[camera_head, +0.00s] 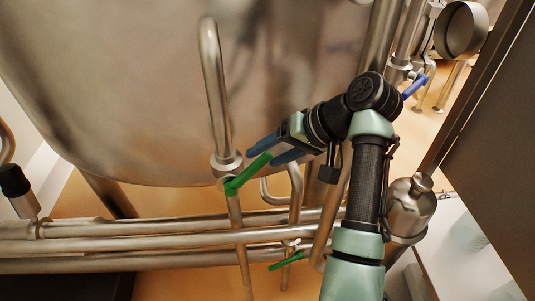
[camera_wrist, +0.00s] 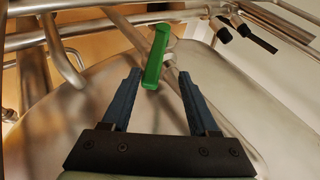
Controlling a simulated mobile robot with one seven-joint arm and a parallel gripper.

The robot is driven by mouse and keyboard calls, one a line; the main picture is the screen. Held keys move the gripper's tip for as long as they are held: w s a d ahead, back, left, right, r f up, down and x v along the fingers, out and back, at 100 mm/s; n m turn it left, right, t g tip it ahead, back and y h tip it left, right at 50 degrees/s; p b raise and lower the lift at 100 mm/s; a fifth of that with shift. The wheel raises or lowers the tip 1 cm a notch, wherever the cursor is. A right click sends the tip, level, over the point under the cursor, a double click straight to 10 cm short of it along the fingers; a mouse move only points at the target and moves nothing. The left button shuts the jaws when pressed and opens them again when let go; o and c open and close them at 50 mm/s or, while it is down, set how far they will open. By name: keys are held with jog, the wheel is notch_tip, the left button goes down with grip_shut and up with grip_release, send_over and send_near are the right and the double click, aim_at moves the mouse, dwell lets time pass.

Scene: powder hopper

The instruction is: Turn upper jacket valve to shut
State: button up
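The upper jacket valve has a green lever (camera_head: 246,174) on the vertical steel pipe below the hopper. The lever slants up to the right from the pipe. My gripper (camera_head: 261,157) is open, with its blue fingers on either side of the lever's free end. In the wrist view the green lever (camera_wrist: 156,55) reaches between the fingertips of my gripper (camera_wrist: 160,74), closer to the left finger. Gaps show on both sides there, so the fingers do not appear closed on it. The valve body is partly hidden behind the lever.
A second, lower green lever (camera_head: 286,262) sits by the horizontal pipes (camera_head: 150,236). A blue lever (camera_head: 415,87) is at upper right. The large steel hopper (camera_head: 110,90) fills the upper left, close to my gripper. A dark panel (camera_head: 490,130) stands at right.

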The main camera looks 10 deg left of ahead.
jog(key=shift+p+v, duration=1.35)
jog(key=shift+v, duration=0.75)
jog(key=p+v, duration=0.6)
jog(key=v, duration=0.5)
jog(key=shift+d+f+p, duration=0.35)
jog(key=shift+w+d+f, duration=0.1)
jog(key=shift+d+f, duration=0.1)
jog(key=shift+r, duration=0.1)
